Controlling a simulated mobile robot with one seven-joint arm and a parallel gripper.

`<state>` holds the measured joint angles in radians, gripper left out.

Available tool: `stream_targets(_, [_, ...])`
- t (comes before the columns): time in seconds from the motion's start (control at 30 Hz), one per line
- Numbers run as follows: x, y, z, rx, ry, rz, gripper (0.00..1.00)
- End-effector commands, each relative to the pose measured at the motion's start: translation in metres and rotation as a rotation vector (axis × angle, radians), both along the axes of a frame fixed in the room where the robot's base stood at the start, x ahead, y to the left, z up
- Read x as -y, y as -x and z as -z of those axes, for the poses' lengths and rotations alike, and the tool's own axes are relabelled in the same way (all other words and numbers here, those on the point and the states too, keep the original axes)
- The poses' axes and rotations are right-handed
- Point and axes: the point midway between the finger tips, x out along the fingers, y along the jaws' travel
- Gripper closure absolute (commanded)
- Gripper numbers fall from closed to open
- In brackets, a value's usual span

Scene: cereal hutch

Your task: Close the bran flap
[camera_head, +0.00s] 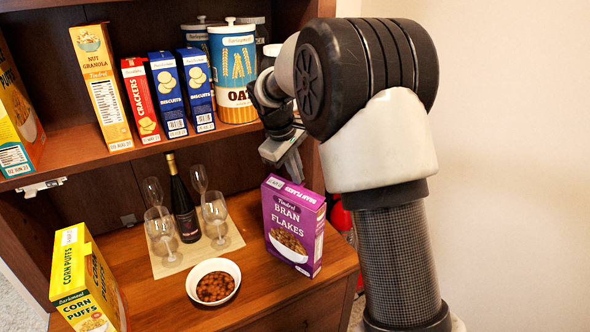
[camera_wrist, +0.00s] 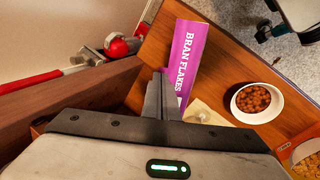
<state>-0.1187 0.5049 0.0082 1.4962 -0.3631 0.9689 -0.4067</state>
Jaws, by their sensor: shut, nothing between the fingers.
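The purple bran flakes box (camera_head: 290,232) stands upright on the lower wooden counter, near its right edge. Its top looks flat and covered in the head view, with no flap seen standing up. The wrist view shows a narrow purple panel of the box (camera_wrist: 187,55) lettered "BRAN FLAKES". My gripper (camera_head: 294,172) is just above the box's top in the head view, partly hidden by my arm. In the wrist view my fingers (camera_wrist: 158,80) are together and empty, overlapping the box's near end. I cannot tell whether they touch it.
A bowl of brown pieces (camera_head: 213,283), a mat with wine glasses and a dark bottle (camera_head: 184,205) stand left of the box. A corn puffs box (camera_head: 88,285) is at far left. The upper shelf (camera_head: 80,150) holds boxes and an oats canister (camera_head: 234,70).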

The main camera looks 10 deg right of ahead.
Motion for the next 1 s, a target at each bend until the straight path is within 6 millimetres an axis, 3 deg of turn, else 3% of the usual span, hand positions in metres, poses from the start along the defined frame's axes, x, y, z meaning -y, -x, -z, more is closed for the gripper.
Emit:
stream_targets(0.47, [0.006,-0.004,-0.005,-0.071,-0.073,0.004,1.00])
stream_targets(0.83, [0.013,-0.011,0.019,-0.172,-0.196,-0.001,1.00])
stream_targets(1.0, [0.013,-0.012,0.020,-0.169,-0.195,-0.001,1.00])
